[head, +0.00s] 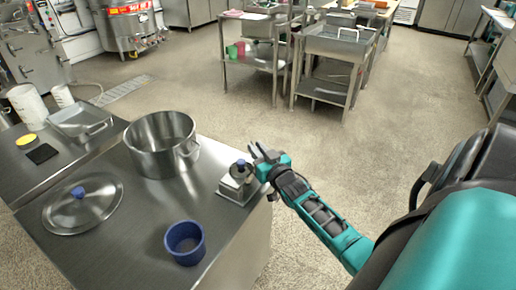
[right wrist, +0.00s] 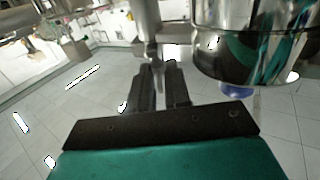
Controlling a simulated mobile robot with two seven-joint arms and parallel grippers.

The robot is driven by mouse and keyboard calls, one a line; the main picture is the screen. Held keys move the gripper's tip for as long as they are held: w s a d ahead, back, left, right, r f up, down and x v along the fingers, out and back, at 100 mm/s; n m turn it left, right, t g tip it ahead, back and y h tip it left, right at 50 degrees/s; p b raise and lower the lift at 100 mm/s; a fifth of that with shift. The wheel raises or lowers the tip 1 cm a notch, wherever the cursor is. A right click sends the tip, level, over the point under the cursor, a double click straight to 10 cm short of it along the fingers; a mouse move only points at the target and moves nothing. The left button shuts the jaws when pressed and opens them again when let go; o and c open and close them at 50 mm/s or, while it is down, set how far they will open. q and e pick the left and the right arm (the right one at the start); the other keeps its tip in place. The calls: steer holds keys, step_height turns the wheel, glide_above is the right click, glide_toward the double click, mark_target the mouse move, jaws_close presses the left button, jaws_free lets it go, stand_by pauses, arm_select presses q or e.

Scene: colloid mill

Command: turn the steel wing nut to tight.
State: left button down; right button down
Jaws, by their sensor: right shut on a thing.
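The small steel mill (head: 234,187) stands at the right edge of the steel table, with a dark blue part on top. My right gripper (head: 258,155) reaches in from the right to the mill's right side. In the right wrist view my right gripper (right wrist: 161,68) is shut on a small steel piece, the wing nut (right wrist: 164,54). It is mostly hidden between the fingers, and its turn angle cannot be told. A large shiny steel body (right wrist: 240,40) fills the upper right of that view. My left gripper is not in view.
A steel pot (head: 160,150), a lid with a blue knob (head: 82,206) and a blue cup (head: 185,243) stand on the steel table (head: 135,245), left of the mill. Open floor (head: 370,160) lies to the right.

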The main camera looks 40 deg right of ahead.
steer(key=c, duration=1.3)
jaws_free()
steer(key=p+v, duration=0.1)
steer(key=v, duration=1.2)
